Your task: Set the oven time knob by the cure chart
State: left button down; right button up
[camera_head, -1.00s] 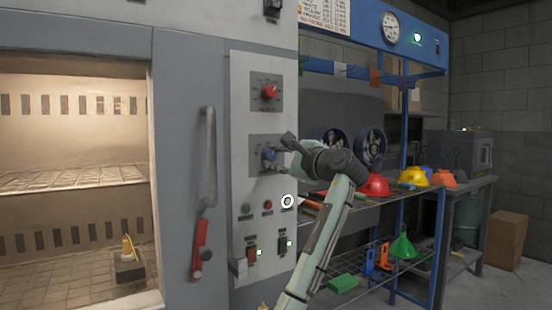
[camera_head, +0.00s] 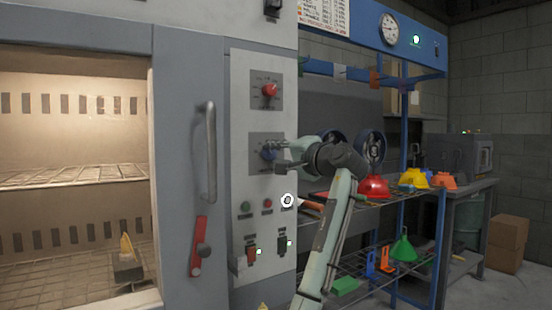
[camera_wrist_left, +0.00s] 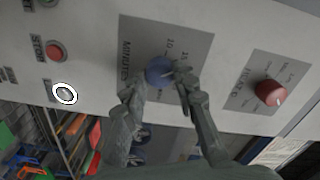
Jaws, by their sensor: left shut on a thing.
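The blue time knob (camera_head: 267,153) sits on the grey lower plate of the oven's control panel. In the left wrist view the blue knob (camera_wrist_left: 159,71) has a plate reading MINUTES, with marks such as 10 and 15. My left gripper (camera_head: 279,158) is shut on this knob, one finger on each side; it also shows in the left wrist view (camera_wrist_left: 163,88). The knob's exact setting cannot be read. The cure chart (camera_head: 323,14) hangs at the top, cut off by the frame edge, its text too small to read. My right gripper is not in view.
A red knob (camera_head: 269,90) is above the blue one. Buttons and switches (camera_head: 252,250) are below. The oven door handle (camera_head: 210,150) stands out at left. A wire shelf with a red hood (camera_head: 374,187) and other coloured hoods is at right.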

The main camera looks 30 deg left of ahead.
pick_arm(q)
jog(key=shift+f+n, duration=0.15)
jog(key=shift+n, duration=0.45)
jog(key=c, duration=1.2)
grip_release()
jog(key=v, duration=1.2)
jog(key=shift+d, duration=0.1)
